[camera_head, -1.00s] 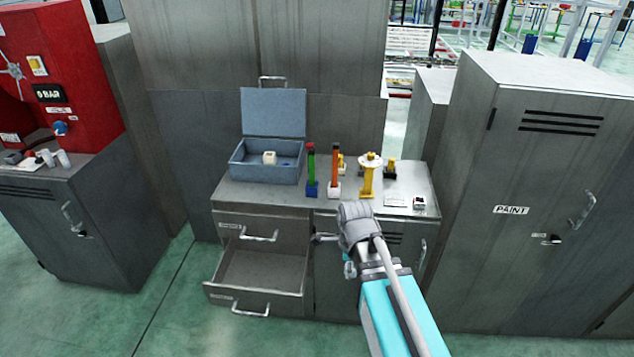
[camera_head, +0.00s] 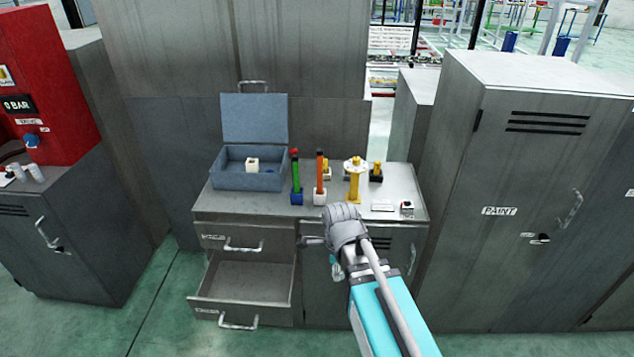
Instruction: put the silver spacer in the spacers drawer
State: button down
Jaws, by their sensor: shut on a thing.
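My gripper (camera_head: 311,241) is at the left end of my wrist, in front of the bench cabinet and just right of its drawers. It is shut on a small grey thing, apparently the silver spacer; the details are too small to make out. The lower drawer (camera_head: 243,284) of the cabinet is pulled open and looks empty. It is below and left of my gripper. The upper drawer (camera_head: 240,238) is shut. Both drawers carry small labels that I cannot read, so I cannot tell which is the spacers drawer.
On the bench top (camera_head: 240,202) stand an open blue toolbox (camera_head: 247,180) with a white block inside, a green post (camera_head: 296,178), an orange post (camera_head: 320,175) and yellow parts (camera_head: 354,182). A paint locker (camera_head: 540,190) stands right. Green floor (camera_head: 150,325) is clear in front.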

aim_at(250, 295)
jog(key=i, duration=0.95)
jog(key=u, duration=0.05)
